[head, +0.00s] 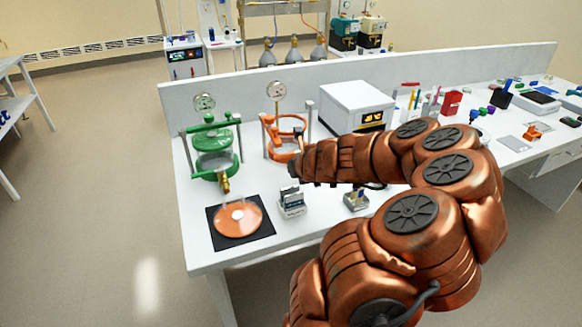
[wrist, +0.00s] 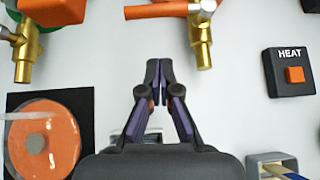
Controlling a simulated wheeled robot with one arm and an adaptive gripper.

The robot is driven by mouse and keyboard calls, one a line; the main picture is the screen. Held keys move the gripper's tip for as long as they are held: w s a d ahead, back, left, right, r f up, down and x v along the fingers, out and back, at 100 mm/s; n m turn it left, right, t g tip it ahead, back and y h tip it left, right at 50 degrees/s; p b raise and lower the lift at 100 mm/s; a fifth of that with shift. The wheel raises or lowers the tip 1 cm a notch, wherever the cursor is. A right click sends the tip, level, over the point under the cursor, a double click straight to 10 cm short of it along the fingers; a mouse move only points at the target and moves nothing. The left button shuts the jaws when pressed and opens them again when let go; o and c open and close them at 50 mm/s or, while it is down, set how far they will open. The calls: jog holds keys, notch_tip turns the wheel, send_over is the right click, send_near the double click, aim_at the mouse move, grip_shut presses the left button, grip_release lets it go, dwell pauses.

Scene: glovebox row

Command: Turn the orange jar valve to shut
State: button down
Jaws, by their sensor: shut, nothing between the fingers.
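The orange jar (head: 286,137) stands on the bench behind my gripper (head: 294,169), with a gauge above it. My arm and gripper hide its lower front in the head view. In the wrist view its brass valve (wrist: 201,45) points down the picture, at the upper right of my fingertips. An orange lever (wrist: 158,10) stretches left from the top of this valve, roughly crosswise to the brass outlet. My gripper (wrist: 159,66) is shut and empty, its fingertips just below the lever in the picture and left of the outlet. I cannot tell whether they touch anything.
Left of it stands the green jar (head: 214,140) with its own brass valve (wrist: 24,55). An orange disc (wrist: 45,142) lies on a black mat (head: 260,241). A HEAT button box (wrist: 291,73) is at the right. A white device (head: 350,98) stands behind my arm.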

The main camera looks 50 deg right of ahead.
jog(key=v, duration=0.9)
jog(key=shift+w+r, duration=0.1)
jog(key=shift+w, duration=0.05)
dwell(0.4)
